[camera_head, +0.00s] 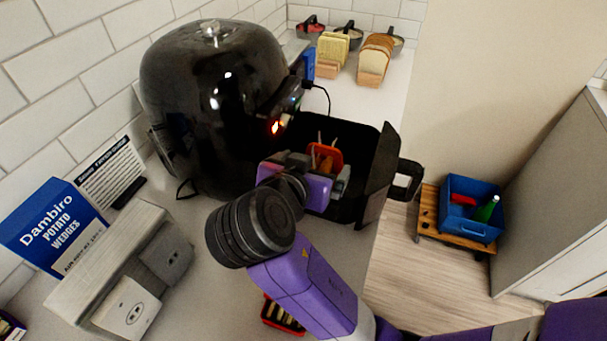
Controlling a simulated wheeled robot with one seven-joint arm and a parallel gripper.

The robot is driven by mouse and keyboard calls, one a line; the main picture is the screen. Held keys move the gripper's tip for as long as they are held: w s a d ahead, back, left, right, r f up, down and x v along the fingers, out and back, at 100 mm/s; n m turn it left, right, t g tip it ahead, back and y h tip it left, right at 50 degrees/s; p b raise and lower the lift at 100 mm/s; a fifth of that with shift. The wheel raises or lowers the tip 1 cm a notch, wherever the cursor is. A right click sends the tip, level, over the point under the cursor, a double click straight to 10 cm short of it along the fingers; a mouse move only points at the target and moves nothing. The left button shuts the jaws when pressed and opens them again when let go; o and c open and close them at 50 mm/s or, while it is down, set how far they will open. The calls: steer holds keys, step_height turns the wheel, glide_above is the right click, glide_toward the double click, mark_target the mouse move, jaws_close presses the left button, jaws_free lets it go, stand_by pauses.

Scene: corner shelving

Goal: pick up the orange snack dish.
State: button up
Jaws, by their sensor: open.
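The orange snack dish (328,155) sits inside the pulled-out black basket (374,186) of the air fryer. A few thin sticks stand up out of it. My gripper (322,172) is open over the near part of the basket, just in front of the dish in the picture. It hides the dish's lower part, so I cannot tell whether the fingers touch it.
The black air fryer (210,95) stands left of my gripper. A potato wedges box (52,228) and a wall socket unit (135,275) are at left. A red dish (270,312) is partly behind my arm. Bread (374,60) stands at the back.

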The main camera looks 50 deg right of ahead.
mark_target(324, 153)
steer(key=shift+p+x, duration=0.55)
steer(key=shift+x, duration=3.3)
steer(key=shift+r, duration=0.1)
steer(key=c, duration=2.1)
